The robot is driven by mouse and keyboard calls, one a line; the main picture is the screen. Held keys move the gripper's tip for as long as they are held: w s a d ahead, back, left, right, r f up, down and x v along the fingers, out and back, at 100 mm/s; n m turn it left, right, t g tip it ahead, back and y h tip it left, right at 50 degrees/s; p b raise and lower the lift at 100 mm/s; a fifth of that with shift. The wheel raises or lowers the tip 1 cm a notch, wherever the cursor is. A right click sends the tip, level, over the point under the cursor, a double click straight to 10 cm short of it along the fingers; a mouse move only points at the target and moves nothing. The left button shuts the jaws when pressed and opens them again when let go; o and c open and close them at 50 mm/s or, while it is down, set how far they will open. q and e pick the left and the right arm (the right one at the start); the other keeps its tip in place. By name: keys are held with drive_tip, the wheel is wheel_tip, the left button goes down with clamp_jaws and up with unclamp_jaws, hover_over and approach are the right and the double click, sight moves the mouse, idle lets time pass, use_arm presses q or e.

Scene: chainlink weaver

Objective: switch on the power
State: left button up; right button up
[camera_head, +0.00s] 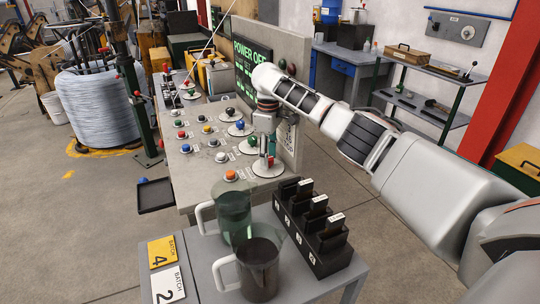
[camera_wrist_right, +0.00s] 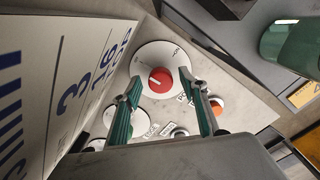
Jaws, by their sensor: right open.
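The red rotary knob (camera_wrist_right: 160,80) sits on a white round dial plate (camera_wrist_right: 150,56) on the control panel. In the head view the same dial plate (camera_head: 258,172) is at the panel's near right corner, the knob mostly hidden by my gripper. My right gripper (camera_head: 267,157) points down over the dial. In the right wrist view its open fingers (camera_wrist_right: 160,77) stand either side of the knob, with gaps; contact cannot be told. The dark display (camera_head: 252,66) behind the panel reads "POWER OFF" in green. My left gripper is out of view.
The grey panel (camera_head: 178,157) holds several other dials and coloured buttons. An upright wall (camera_head: 295,60) and a printed sheet (camera_wrist_right: 60,70) stand close to my gripper. In front, a side table holds two pitchers (camera_head: 258,268) and a black rack (camera_head: 312,235).

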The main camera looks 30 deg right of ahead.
drive_tip(key=c, duration=1.1)
drive_tip(key=shift+m, duration=0.4)
drive_tip(key=m, duration=0.3)
drive_tip(key=shift+m, duration=0.3)
drive_tip(key=m, duration=0.4)
drive_tip(key=shift+m, duration=0.3)
drive_tip(key=m, duration=0.4)
drive_tip(key=shift+m, duration=2.5)
